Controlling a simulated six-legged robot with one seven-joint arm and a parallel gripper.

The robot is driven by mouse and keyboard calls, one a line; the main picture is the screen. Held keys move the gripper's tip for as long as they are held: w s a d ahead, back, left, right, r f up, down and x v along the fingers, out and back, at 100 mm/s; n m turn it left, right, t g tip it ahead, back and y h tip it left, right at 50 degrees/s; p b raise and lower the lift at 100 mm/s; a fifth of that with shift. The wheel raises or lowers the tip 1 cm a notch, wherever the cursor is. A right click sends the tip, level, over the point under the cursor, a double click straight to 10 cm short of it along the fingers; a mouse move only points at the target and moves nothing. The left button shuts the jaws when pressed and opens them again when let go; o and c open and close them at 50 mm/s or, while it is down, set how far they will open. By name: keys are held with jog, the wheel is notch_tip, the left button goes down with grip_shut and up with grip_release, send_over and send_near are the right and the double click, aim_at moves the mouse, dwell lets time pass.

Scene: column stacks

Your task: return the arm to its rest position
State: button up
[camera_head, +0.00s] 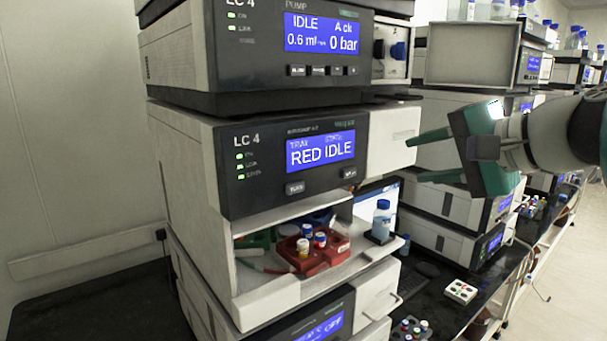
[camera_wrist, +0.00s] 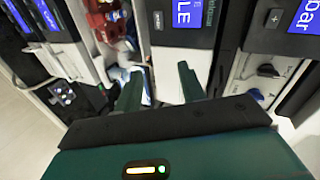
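My gripper (camera_head: 412,159) shows at the right of the head view, with its green fingers pointing left towards the column stack. The fingers are apart and nothing shows between them. In the wrist view my gripper (camera_wrist: 160,88) also has its two green fingers spread, with the pale front of the stack behind them. The arm reaches in from the right edge of the head view. The LC 4 column stack (camera_head: 227,170) stands at the centre left, with a screen reading RED IDLE. I cannot tell how far the fingertips are from it.
A red tray (camera_head: 318,262) with several capped vials sits in the stack's open bay. A blue-capped bottle (camera_head: 381,222) stands right of the bay. A white vial rack (camera_head: 460,291) lies on the black bench (camera_head: 430,310). More stacks stand behind. The aisle floor (camera_head: 560,300) is at the right.

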jog(key=s+a+f+n+g+h, duration=0.1)
jog(key=s+f+n+h, duration=0.1)
jog(key=f, duration=0.8)
jog(key=s+a+f+n+g+h, duration=0.1)
jog(key=s+f+n+g+h, duration=0.1)
jog(key=s+f+n, duration=0.2)
jog(key=s+a+f+n+g+h, duration=0.1)
jog(key=s+f, duration=0.6)
jog(key=f, duration=1)
jog(key=shift+s+a+n+g+h, duration=0.3)
jog(key=shift+n+g+h, duration=0.4)
jog(key=shift+n+h, duration=0.35)
jog(key=shift+s+d+f+h, duration=0.1)
jog(key=shift+s+f+h, duration=0.15)
jog(key=shift+f, duration=0.25)
jog(key=shift+c, duration=0.4)
jog(key=shift+n, duration=0.25)
